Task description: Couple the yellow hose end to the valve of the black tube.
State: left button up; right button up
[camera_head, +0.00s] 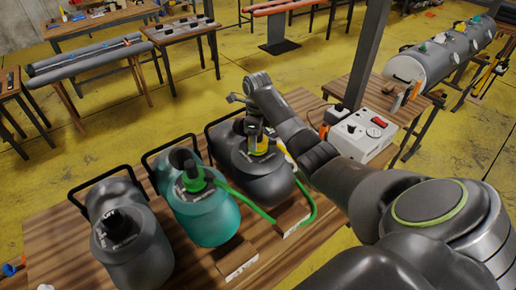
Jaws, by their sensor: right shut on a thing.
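My right gripper (256,128) reaches in from the right and points down over the dark tube (263,180) at the right of the table. It is shut on the yellow hose end (259,145), upright at the top of that tube where its valve sits. The gripper hides part of the valve, so I cannot tell whether the hose end is seated or just above it. A teal tube (204,215) stands in the middle with a green hose (240,202) at its valve. A dark grey tube (132,245) with a black valve (115,222) stands at the left. My left gripper is out of view.
The tubes stand on a wooden table (62,250) with black wire frames behind them. Small labelled wooden blocks (238,260) lie in front. A white pump box (360,135) with a gauge and red switch stands right, beyond my arm. Other workbenches stand behind.

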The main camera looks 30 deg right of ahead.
jog(key=shift+m, duration=0.5)
jog(key=o, duration=1.1)
